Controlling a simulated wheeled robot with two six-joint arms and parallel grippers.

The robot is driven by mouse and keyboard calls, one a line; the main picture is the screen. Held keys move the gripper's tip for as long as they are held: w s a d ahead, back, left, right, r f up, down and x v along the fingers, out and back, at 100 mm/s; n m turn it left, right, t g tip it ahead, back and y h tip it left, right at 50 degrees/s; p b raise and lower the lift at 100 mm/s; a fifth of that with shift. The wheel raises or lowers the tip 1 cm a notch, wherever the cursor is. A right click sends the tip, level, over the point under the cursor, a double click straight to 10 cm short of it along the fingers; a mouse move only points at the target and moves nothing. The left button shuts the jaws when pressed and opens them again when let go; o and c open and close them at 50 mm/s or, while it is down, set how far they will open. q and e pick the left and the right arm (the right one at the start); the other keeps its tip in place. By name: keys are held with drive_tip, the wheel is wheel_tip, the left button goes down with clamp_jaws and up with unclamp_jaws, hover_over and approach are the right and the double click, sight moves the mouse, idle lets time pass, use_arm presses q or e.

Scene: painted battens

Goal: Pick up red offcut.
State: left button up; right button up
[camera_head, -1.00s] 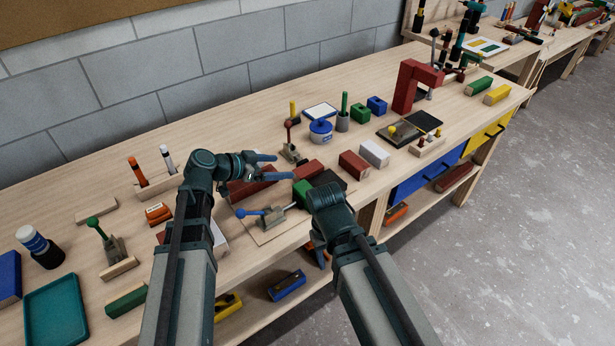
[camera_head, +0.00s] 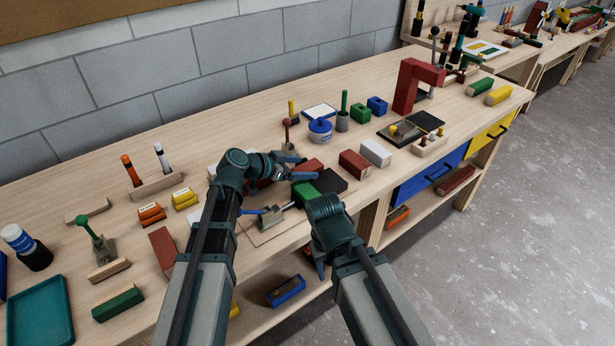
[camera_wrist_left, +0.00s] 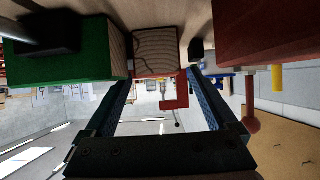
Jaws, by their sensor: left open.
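A red block (camera_head: 309,166) lies on the bench just past the tips of my left gripper (camera_head: 300,167). In the left wrist view, which is upside down, a red block with a pale end-grain face (camera_wrist_left: 156,50) shows between the open fingers of my left gripper (camera_wrist_left: 160,80); nothing is gripped. I take this as the red offcut. A second red block (camera_wrist_left: 265,30) is close on the right of that view, and a green block (camera_wrist_left: 65,50) close on the left. My right gripper (camera_head: 322,240) hangs at the bench's front edge; its fingers are too foreshortened to read.
The green block (camera_head: 305,191) and a dark block (camera_head: 328,181) stand close by my left gripper. A blue-handled clamp (camera_head: 272,215) is in front of it. Another red block (camera_head: 354,164) and a white block (camera_head: 375,152) lie to the right. A red-knobbed clamp (camera_head: 287,140) stands behind.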

sight(301, 169)
use_arm(q)
drive_tip(key=shift+c, duration=0.6)
clamp_jaws()
wheel_tip(301, 169, up, 10)
drive_tip(key=p, duration=1)
